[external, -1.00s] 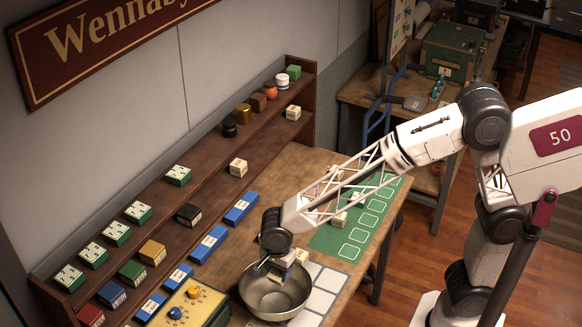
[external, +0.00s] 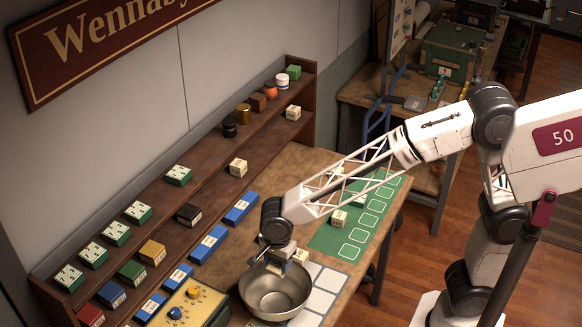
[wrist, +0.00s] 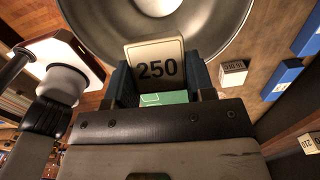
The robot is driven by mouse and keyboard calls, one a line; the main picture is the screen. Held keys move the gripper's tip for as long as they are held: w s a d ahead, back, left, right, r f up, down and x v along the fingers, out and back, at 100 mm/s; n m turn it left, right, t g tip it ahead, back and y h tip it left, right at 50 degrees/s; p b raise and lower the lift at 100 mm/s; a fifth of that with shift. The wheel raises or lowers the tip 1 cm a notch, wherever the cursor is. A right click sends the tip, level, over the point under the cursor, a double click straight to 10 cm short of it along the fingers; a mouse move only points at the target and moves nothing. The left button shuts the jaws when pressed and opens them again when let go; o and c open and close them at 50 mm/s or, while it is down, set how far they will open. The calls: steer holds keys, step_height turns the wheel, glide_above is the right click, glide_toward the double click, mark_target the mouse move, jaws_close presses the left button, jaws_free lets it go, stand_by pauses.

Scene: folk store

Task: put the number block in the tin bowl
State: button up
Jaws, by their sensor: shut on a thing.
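The number block (wrist: 156,62), a cream block marked 250, sits between the fingers of my gripper (wrist: 157,88) in the wrist view. My gripper is shut on it. The tin bowl (wrist: 88,28), a round grey metal bowl, fills the top of the wrist view, just beyond the block. In the external view my gripper (external: 276,260) points down at the back rim of the tin bowl (external: 270,303), which stands upright on the table. The held block is small and partly hidden there. No other thing shows clearly inside the bowl.
A cream block (external: 301,257) stands on the table right of the gripper. A yellow-topped box (external: 190,299) is left of the bowl. The stepped shelf (external: 225,150) with several blocks runs behind. A green mat (external: 330,238) with white squares lies to the right.

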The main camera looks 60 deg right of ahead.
stand_by(0.4)
steer(key=shift+s+a+f+n+g+y, duration=0.1)
steer(key=shift+a+f+n+g+y, duration=0.05)
steer(key=shift+f+n+y, duration=0.55)
steer(key=shift+a+f+n+g+y, duration=0.1)
steer(key=shift+f+n+g+y, duration=0.05)
steer(key=shift+f+n+y, duration=0.55)
steer(key=shift+w+a+f+n+g+y, duration=0.2)
steer(key=shift+f+n+g+y, duration=0.15)
steer(key=shift+f+n, duration=0.15)
steer(key=shift+w+a+f+n+g+y, duration=0.15)
steer(key=shift+f+n+g+y, duration=0.15)
steer(key=shift+n, duration=0.3)
steer(key=shift+f, duration=0.15)
glide_above(276, 307)
steer(key=d, duration=0.2)
steer(key=shift+w+a+f, duration=0.1)
steer(key=shift+w+f, duration=0.1)
steer(key=shift+f, duration=1.35)
steer(key=shift+w+a+f, duration=0.1)
steer(key=shift+w+f, duration=0.1)
steer(key=shift+f, duration=1.3)
steer(key=shift+f, duration=1.85)
steer(key=shift+f, duration=0.15)
